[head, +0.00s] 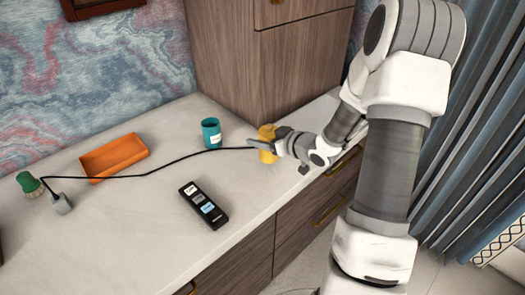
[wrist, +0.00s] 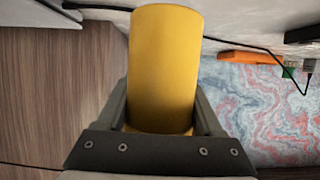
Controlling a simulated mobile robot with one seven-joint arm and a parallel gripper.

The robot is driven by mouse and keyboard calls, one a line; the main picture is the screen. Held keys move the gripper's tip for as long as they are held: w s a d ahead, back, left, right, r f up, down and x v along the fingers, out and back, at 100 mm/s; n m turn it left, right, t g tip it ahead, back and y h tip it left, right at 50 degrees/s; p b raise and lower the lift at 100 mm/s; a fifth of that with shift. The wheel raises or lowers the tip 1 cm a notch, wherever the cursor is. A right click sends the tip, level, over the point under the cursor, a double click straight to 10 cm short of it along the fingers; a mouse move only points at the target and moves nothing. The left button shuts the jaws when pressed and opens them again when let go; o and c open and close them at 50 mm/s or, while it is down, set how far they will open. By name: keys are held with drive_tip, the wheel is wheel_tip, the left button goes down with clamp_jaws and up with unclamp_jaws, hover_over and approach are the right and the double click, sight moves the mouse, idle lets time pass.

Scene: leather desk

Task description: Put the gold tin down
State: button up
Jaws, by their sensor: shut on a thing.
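The gold tin (head: 267,133) is a yellow cylinder near the right end of the pale counter, close to the wooden cabinet. My gripper (head: 264,145) is shut on it, with the fingers at its sides. In the wrist view the tin (wrist: 166,70) fills the space between the two fingers (wrist: 163,115). The head view looks down at an angle, and I cannot tell whether the tin's base touches the counter. Part of the tin is hidden behind the gripper.
A teal cup (head: 211,133) stands just left of the tin. A black cable (head: 150,172) crosses the counter to an orange tray (head: 114,157) and a green-topped item (head: 30,184). A black remote-like strip (head: 204,205) lies in front. The counter's front left is clear.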

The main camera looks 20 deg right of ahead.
drive_tip(key=shift+f+b, duration=0.65)
drive_tip(key=shift+f, duration=1.3)
drive_tip(key=shift+f, duration=0.2)
drive_tip(key=o, duration=1.4)
drive_tip(key=shift+c, duration=0.2)
drive_tip(key=shift+r, duration=0.25)
drive_tip(key=p+v, duration=0.2)
drive_tip(key=v, duration=1)
drive_tip(key=shift+f+p, duration=0.15)
drive_tip(key=shift+p, duration=0.15)
drive_tip(key=shift+d, duration=0.1)
